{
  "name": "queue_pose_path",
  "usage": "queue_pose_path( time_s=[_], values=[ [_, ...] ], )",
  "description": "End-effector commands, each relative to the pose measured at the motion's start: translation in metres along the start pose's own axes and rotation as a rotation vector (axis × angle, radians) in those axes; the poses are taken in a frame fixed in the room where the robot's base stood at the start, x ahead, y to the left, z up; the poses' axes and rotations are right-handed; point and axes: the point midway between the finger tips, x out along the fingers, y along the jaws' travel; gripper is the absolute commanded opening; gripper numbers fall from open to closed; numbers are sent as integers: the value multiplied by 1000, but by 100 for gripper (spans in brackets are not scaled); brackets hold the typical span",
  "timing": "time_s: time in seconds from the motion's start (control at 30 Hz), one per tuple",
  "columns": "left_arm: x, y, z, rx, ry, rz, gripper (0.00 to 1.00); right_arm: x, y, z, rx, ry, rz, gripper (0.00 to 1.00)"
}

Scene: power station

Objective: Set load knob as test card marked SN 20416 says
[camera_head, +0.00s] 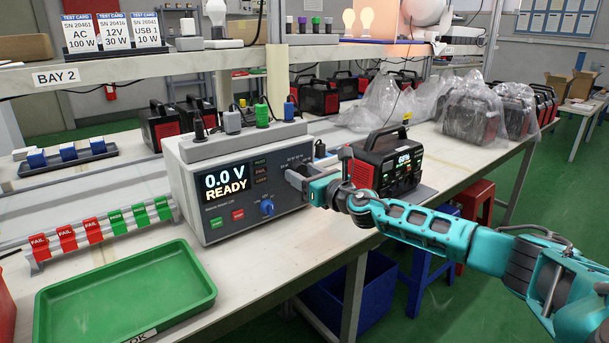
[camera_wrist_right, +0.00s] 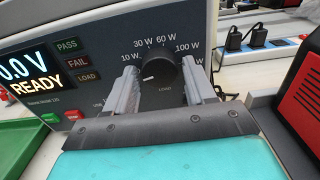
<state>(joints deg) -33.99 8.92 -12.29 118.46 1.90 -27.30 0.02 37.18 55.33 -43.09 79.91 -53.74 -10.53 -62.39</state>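The test card marked SN 20416 (camera_head: 115,32) stands on the upper shelf and reads 12V 30 W. The grey tester (camera_head: 233,182) shows "0.0 V READY" on its screen. Its black load knob (camera_wrist_right: 160,72) has labels 10 W, 30 W, 60 W and 100 W around it. The knob's white mark points left, near the 10 W side. My right gripper (camera_head: 297,178) is at the tester's front panel and hides the knob in the head view. In the right wrist view the fingers (camera_wrist_right: 161,78) stand open on either side of the knob, with narrow gaps. My left gripper is out of view.
A blue knob (camera_head: 267,207) and green and red buttons sit lower on the panel. A black and red power station (camera_head: 382,163) stands right of the tester, close to my right arm. A green tray (camera_head: 125,295) and PASS/FAIL tags (camera_head: 93,230) lie left.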

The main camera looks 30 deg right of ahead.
Motion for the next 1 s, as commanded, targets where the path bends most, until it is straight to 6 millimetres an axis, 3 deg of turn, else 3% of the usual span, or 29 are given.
queue_pose_path(
  time_s=[0.43,0.73,1.0],
  values=[
    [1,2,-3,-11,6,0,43,0,0,0,0,0,0,13],
    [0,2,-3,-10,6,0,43,0,0,0,44,0,0,12],
    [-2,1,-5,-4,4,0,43,0,0,1,212,-1,0,12]
  ],
)
